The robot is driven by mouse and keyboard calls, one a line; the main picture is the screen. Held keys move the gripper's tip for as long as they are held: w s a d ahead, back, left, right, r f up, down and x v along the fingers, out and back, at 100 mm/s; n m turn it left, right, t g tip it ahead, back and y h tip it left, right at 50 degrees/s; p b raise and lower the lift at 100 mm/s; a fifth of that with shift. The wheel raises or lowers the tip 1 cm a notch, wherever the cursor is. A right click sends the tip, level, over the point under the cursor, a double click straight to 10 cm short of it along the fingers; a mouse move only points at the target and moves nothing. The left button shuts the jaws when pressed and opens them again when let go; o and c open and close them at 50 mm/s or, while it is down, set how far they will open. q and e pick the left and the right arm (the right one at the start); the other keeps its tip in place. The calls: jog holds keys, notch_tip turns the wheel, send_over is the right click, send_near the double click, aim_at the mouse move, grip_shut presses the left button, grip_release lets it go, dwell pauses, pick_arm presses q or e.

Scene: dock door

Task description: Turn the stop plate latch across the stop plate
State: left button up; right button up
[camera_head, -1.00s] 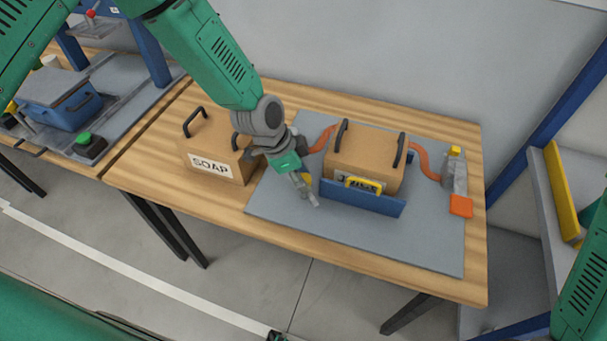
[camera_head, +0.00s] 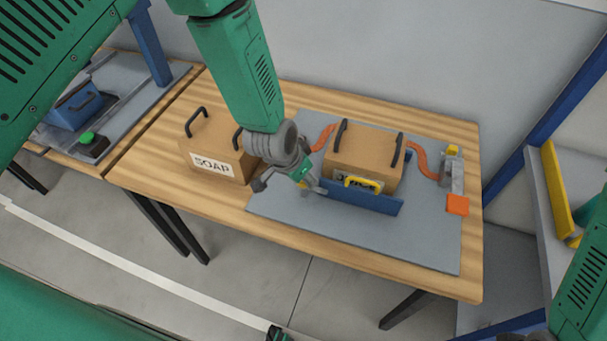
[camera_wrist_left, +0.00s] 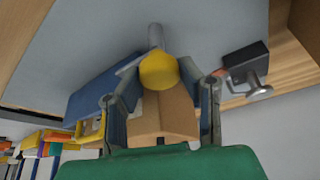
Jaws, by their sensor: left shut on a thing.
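The stop plate (camera_head: 375,201) is a low blue plate along the front of a brown box (camera_head: 365,155); it also shows in the left wrist view (camera_wrist_left: 90,98). The latch has a yellow round knob (camera_wrist_left: 158,71) and a grey bar (camera_wrist_left: 156,38), seen in the left wrist view. My left gripper (camera_head: 314,187) is at the left end of the stop plate. In the left wrist view my left gripper (camera_wrist_left: 160,78) has its fingers on both sides of the knob, shut on it. The gripper hides most of the latch in the head view.
A SOAP box (camera_head: 212,152) stands close left of my gripper. An orange hose (camera_head: 425,160) runs right to a grey fitting (camera_head: 452,172) near an orange pad (camera_head: 457,205). A dark block with a metal knob (camera_wrist_left: 250,72) is beside the gripper. The grey mat (camera_head: 350,235) in front is clear.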

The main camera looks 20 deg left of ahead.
pick_arm(q)
jog(key=shift+w+r, duration=0.1)
jog(key=shift+w, duration=0.1)
dwell(0.3)
jog(key=o, duration=1.1)
jog(key=shift+s, duration=0.1)
jog(key=shift+r, duration=0.1)
jog(key=v, duration=1.1)
jog(key=shift+s+r, duration=0.2)
jog(key=shift+r, duration=0.05)
